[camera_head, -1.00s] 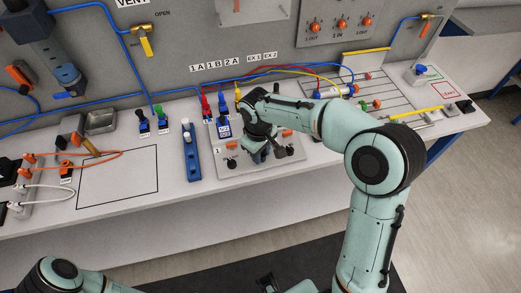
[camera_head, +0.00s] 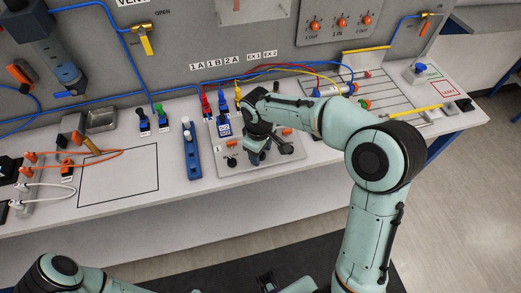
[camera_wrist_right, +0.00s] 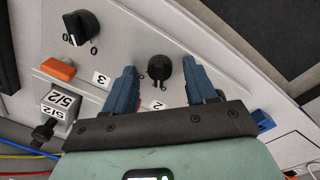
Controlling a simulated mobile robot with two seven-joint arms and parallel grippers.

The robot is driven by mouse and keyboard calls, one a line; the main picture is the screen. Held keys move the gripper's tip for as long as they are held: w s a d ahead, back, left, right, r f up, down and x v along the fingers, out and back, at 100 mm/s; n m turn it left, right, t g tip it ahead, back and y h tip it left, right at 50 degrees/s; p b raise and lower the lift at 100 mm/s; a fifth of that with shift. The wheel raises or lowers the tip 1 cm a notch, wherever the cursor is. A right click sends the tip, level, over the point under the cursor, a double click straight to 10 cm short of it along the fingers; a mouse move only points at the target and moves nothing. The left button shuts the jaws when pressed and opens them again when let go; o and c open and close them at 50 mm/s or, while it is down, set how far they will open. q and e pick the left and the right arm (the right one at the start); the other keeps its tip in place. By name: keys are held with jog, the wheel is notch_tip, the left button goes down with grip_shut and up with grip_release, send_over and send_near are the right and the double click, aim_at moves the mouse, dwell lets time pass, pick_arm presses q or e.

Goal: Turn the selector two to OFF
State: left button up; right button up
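Selector two (camera_wrist_right: 159,70) is a black knob on the grey panel, with a label "2" just below it in the right wrist view. My right gripper (camera_wrist_right: 159,65) is open, with one blue finger on each side of this knob. Gaps show between fingers and knob. The knob's position marks are too small to read. In the head view my right gripper (camera_head: 255,157) points down over the selector plate (camera_head: 230,171) and hides selector two. My left arm (camera_head: 58,272) shows at the lower left; its gripper is not in view.
Another black selector (camera_wrist_right: 80,27) with a white pointer and an orange block (camera_wrist_right: 58,69) lie left of the gripper in the wrist view. A third knob (camera_head: 231,162) sits at the plate's left.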

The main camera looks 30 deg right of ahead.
pick_arm(q)
jog(key=shift+w+r+p, duration=0.3)
jog(key=shift+r+p, duration=0.15)
jog(key=shift+r, duration=0.1)
jog(key=shift+w+r+p, duration=0.3)
jog(key=shift+r+p, duration=0.15)
jog(key=shift+r, duration=0.1)
pick_arm(e)
notch_tip(320, 180, up, 13)
jog(key=shift+s+a+r, duration=0.2)
jog(key=shift+a, duration=0.2)
